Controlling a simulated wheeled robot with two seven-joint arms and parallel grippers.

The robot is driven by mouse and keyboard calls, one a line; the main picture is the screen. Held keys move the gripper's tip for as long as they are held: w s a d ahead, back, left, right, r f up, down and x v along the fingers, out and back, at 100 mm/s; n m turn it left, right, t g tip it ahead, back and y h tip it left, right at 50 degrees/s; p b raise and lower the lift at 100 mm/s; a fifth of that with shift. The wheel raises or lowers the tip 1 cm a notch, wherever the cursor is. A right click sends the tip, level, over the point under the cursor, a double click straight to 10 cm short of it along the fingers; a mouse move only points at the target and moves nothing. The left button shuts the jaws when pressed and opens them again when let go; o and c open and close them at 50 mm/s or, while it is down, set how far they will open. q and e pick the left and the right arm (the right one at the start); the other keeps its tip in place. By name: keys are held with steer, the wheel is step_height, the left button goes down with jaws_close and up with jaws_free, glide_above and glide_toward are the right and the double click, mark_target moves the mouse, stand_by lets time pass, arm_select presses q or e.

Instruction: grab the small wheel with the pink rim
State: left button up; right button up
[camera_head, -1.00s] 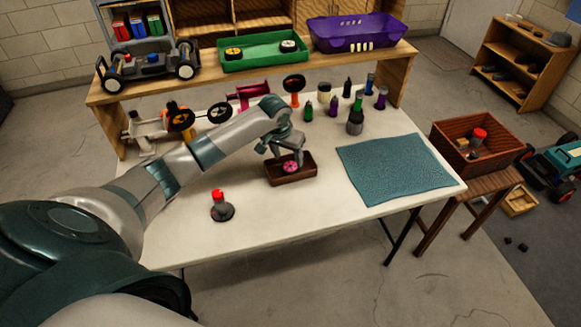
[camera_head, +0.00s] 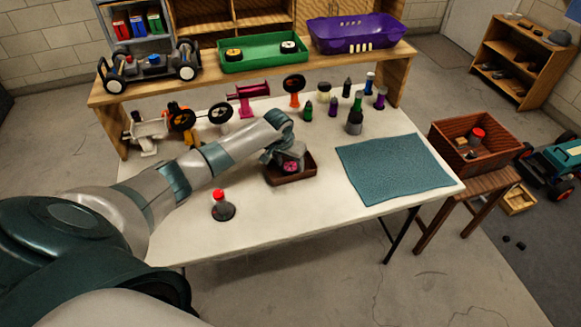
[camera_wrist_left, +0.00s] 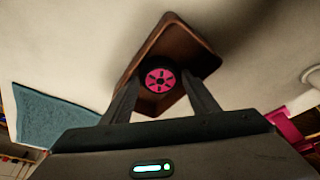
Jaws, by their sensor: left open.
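The small wheel with the pink rim (camera_head: 291,167) lies in a small brown tray (camera_head: 296,180) on the white table. In the left wrist view the wheel (camera_wrist_left: 160,80) shows its pink spoked face and black tyre, inside the tray (camera_wrist_left: 178,36). My left gripper (camera_head: 288,163) is down at the tray, over the wheel. In the wrist view the left gripper's (camera_wrist_left: 160,88) two fingers are apart, one on each side of the wheel. I cannot tell whether they touch it. My right gripper is in neither view.
A blue mat (camera_head: 394,168) lies right of the tray. Several bottles (camera_head: 355,115) and stands holding wheels (camera_head: 294,88) are behind. A green tray (camera_head: 263,52) and purple bin (camera_head: 357,33) sit on the rear shelf.

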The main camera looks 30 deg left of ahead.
arm_select(q)
steer(key=shift+w+f, duration=0.15)
steer(key=shift+f, duration=0.35)
steer(key=shift+c, duration=0.6)
steer(key=c, duration=0.6)
steer(key=shift+r, duration=0.15)
steer(key=shift+r, duration=0.55)
step_height(320, 180, up, 2)
steer(key=shift+a+r+b, duration=0.1)
steer(key=shift+r+b, duration=0.15)
steer(key=shift+b, duration=0.5)
steer(key=w+d+r+b, duration=0.1)
steer(key=d+r, duration=0.1)
steer(key=d, duration=0.1)
steer(key=w+d+r+b, duration=0.1)
steer(key=d+r, duration=0.1)
steer(key=d, duration=0.2)
steer(key=w+d+r+b, duration=0.1)
steer(key=d+r, duration=0.2)
steer(key=d, duration=0.1)
steer(key=shift+w+d+r, duration=0.1)
steer(key=shift+w, duration=0.2)
